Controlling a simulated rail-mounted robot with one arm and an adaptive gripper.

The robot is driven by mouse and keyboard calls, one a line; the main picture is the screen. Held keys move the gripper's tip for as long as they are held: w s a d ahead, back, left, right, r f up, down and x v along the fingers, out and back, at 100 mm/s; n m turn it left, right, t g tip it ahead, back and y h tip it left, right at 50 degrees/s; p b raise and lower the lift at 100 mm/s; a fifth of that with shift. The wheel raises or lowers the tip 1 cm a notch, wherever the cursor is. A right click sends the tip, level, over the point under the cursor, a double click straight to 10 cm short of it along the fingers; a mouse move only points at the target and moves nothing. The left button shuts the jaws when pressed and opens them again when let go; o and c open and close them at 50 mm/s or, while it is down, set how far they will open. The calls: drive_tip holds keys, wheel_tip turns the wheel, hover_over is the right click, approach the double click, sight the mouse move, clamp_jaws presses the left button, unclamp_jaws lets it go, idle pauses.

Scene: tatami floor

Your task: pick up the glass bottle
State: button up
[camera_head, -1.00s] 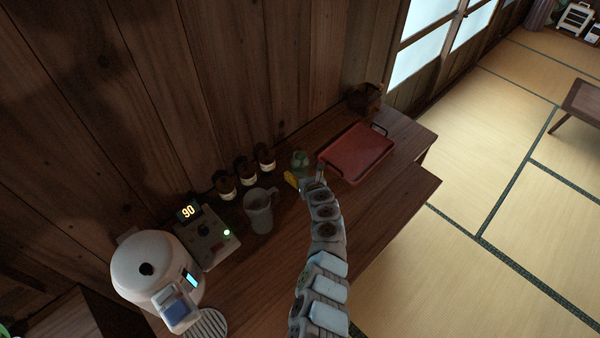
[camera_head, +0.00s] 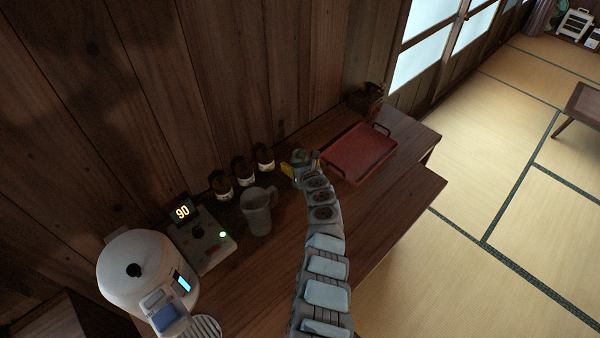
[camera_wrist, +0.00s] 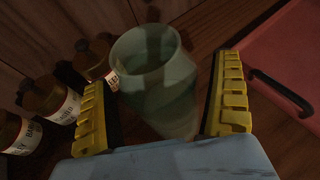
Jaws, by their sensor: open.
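The glass bottle (camera_wrist: 158,85) is pale green and see-through, with a round open mouth. In the wrist view it stands between the two yellow ridged fingers of my gripper (camera_wrist: 165,100), with a gap showing on the right side and a narrower one on the left. My gripper is open. In the head view my gripper (camera_head: 297,168) is at the bottle's place between the brown jars and the red tray, and it hides most of the bottle. The bottle's lower part is partly hidden by my gripper's body in the wrist view.
Several brown labelled jars (camera_head: 243,172) stand left along the wall. A grey mug (camera_head: 257,210) is in front of them. A red tray (camera_head: 360,153) with dark handles lies close on the right. A white pot-like appliance (camera_head: 135,270) and a control box reading 90 (camera_head: 205,240) stand farther left.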

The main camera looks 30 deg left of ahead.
drive_tip(key=c, duration=1.3)
drive_tip(key=shift+c, duration=0.2)
drive_tip(key=shift+r, duration=0.15)
